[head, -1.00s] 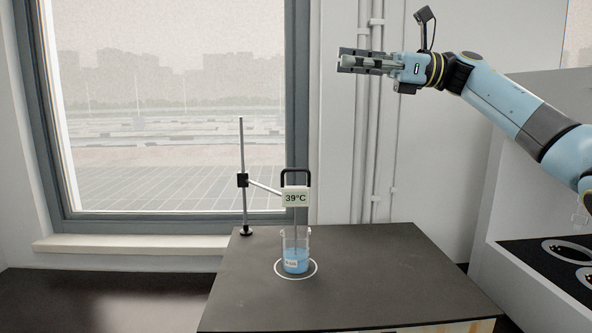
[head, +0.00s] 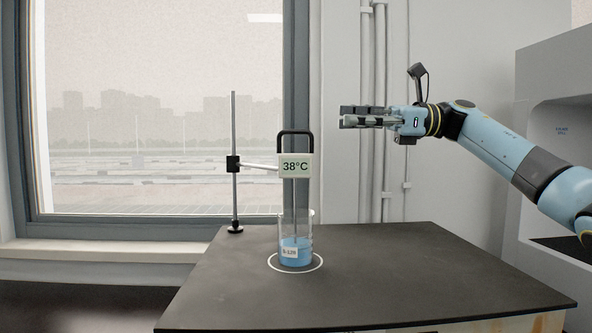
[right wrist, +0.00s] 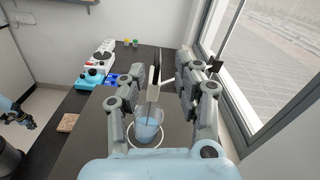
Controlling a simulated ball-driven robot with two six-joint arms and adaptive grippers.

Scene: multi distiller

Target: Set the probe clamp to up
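The probe clamp is a white display box reading 38°C (head: 295,166) with a black loop handle (head: 295,133) on top. A side arm joins it to a black block (head: 233,163) on an upright rod. Its thin probe hangs down into a glass beaker of blue liquid (head: 294,250). My right gripper (head: 343,115) is open and empty, to the right of the handle and slightly above it, apart from it. In the right wrist view the box (right wrist: 154,76) and beaker (right wrist: 148,127) show between its spread fingers (right wrist: 160,78). My left gripper (right wrist: 24,117) seems to show at the left edge there, too small to read.
The beaker stands in a white ring on a dark table (head: 390,285). A window (head: 150,110) is behind the stand. A white-and-blue device (right wrist: 97,65) sits farther along the bench. A grey cabinet (head: 555,110) stands at the right. The table right of the beaker is clear.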

